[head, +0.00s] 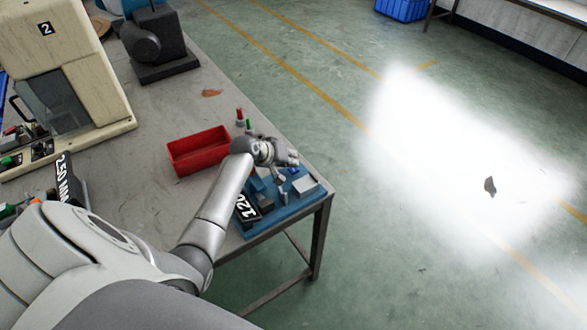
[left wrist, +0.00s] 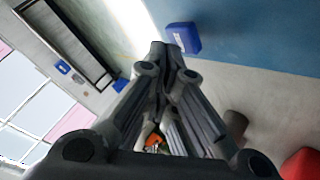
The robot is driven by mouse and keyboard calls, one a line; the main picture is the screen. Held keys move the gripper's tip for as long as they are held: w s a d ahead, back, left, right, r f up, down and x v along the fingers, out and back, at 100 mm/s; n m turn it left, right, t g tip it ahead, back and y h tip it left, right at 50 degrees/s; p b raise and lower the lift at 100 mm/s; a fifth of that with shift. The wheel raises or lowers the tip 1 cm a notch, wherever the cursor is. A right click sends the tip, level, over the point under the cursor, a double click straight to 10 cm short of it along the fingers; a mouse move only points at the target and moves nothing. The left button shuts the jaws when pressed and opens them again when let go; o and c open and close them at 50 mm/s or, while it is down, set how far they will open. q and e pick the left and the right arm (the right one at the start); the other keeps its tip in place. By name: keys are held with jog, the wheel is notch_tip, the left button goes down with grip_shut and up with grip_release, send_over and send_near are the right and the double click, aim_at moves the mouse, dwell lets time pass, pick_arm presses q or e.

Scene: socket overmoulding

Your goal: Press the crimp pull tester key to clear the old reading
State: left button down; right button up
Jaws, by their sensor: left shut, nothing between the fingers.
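The crimp pull tester appears to be the blue-based unit (head: 283,212) at the near right corner of the table, with a tilted black display (head: 246,207) reading "120". Small parts and a pale grey block (head: 305,186) sit on its base. My left gripper (head: 290,158) is over its far side, partly covering it. In the left wrist view, the left gripper's fingers (left wrist: 168,50) are shut together with nothing held. The key cannot be made out, and contact with the tester cannot be told. My right gripper is not in view.
An open red bin (head: 200,150) stands left of my left forearm. Small red and green posts (head: 244,119) stand behind the gripper. A cream machine marked "2" (head: 60,75) and a dark machine (head: 160,50) occupy the table's left and back. Open floor lies right of the table.

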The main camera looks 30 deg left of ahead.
pick_arm(q)
jog(key=shift+f+b, duration=0.3)
jog(key=shift+f, duration=0.3)
dwell(0.5)
dwell(0.3)
jog(key=shift+r+p, duration=1)
jog(key=shift+p, duration=0.1)
notch_tip(320, 180, up, 5)
jog(key=p, duration=0.5)
jog(key=shift+r, duration=0.1)
dwell(0.3)
